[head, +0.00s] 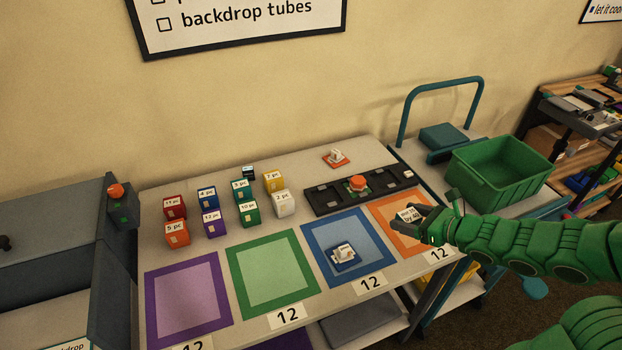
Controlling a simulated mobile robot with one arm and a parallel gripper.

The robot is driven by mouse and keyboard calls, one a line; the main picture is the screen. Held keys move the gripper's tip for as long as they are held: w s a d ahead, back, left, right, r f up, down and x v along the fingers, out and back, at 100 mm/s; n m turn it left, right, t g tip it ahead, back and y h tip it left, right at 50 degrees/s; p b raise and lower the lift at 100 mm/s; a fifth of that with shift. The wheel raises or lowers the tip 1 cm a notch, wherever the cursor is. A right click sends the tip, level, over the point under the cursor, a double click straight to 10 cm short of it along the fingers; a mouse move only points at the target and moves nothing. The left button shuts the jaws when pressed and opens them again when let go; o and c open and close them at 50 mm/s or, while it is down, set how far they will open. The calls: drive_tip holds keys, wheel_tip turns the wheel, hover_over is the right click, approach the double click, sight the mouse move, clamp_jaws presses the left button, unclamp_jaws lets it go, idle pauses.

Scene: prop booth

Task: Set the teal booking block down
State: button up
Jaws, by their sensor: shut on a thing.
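My gripper (424,224) reaches in from the right and is shut on the booking block (408,214), over the orange-bordered square (388,199). Only the block's white lettered face shows clearly; my dark fingers hide most of the rest, and its teal colour cannot be made out. I cannot tell whether it touches the surface. A blue-bordered square (318,218) beside it bears a small white-and-blue piece (343,256). A green-bordered square (235,249) and a purple-bordered square (155,318) lie further left, both empty.
Several coloured, labelled cubes (212,224) stand at the table's back left. A black strip (323,203) with an orange knob (357,183) lies behind the squares. A small white piece on an orange base (336,157) is further back. A green crate (500,190) stands on a cart at right.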

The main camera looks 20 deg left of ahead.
drive_tip(key=w+a+r, duration=0.1)
drive_tip(key=w+a, duration=0.3)
drive_tip(key=a, duration=0.5)
drive_tip(key=w+a+r, duration=0.2)
drive_tip(key=w+a, duration=0.2)
drive_tip(key=a, duration=0.5)
drive_tip(key=shift+m+t, duration=0.3)
drive_tip(key=shift+t, duration=0.1)
drive_tip(key=s+a, duration=0.2)
drive_tip(key=a, duration=1.2)
hover_over(290, 173)
drive_tip(key=shift+f, duration=4.75)
drive_tip(key=shift+f, duration=0.1)
drive_tip(key=shift+w+a+f, duration=0.1)
drive_tip(key=shift+f, duration=1.55)
